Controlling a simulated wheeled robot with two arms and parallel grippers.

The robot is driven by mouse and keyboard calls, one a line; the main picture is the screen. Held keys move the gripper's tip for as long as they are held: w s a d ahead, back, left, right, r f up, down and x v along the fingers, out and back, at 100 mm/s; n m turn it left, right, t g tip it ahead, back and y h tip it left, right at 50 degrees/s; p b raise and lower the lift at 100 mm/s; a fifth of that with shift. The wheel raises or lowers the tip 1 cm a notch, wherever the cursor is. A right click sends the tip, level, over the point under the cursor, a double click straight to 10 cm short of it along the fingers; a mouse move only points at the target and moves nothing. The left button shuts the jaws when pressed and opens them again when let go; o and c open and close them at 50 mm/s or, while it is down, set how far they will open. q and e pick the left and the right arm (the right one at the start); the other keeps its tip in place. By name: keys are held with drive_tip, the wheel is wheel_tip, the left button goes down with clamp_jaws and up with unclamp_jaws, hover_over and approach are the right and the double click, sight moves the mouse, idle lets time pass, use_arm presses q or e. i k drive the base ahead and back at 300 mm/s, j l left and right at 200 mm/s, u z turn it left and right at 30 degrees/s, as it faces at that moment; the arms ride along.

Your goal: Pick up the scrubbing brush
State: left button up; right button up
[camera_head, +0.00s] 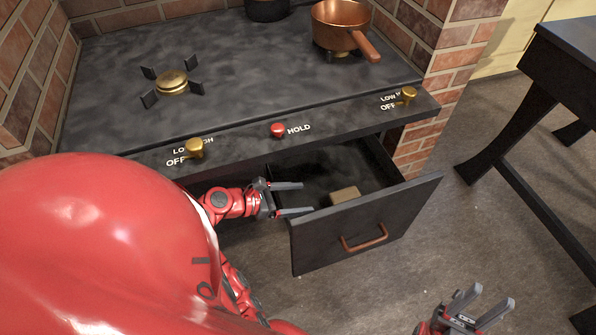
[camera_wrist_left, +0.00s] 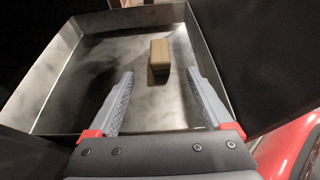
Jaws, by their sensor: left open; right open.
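The scrubbing brush appears to be the small tan block (camera_head: 345,195) lying in the open drawer; no bristles can be made out. It also shows in the left wrist view (camera_wrist_left: 160,55), on the drawer floor ahead of the fingertips and slightly right of the middle. My left gripper (camera_head: 302,198) is open and empty at the left side of the drawer, apart from the block. In the left wrist view its two fingers (camera_wrist_left: 161,82) are spread wide. My right gripper (camera_head: 490,300) is open and empty at the lower right, away from the drawer.
The dark drawer front (camera_head: 365,225) with a copper handle stands pulled out below the stove top (camera_head: 240,75). Brass knobs and a red button (camera_head: 278,130) line the stove edge above. A copper pan (camera_head: 340,25) sits at the back. A dark table (camera_head: 570,50) stands at right.

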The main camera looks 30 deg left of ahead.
sight(344, 195)
drive_tip(key=k+j, duration=0.2)
drive_tip(key=k, duration=0.3)
drive_tip(key=k+j, duration=0.2)
drive_tip(key=k, duration=0.25)
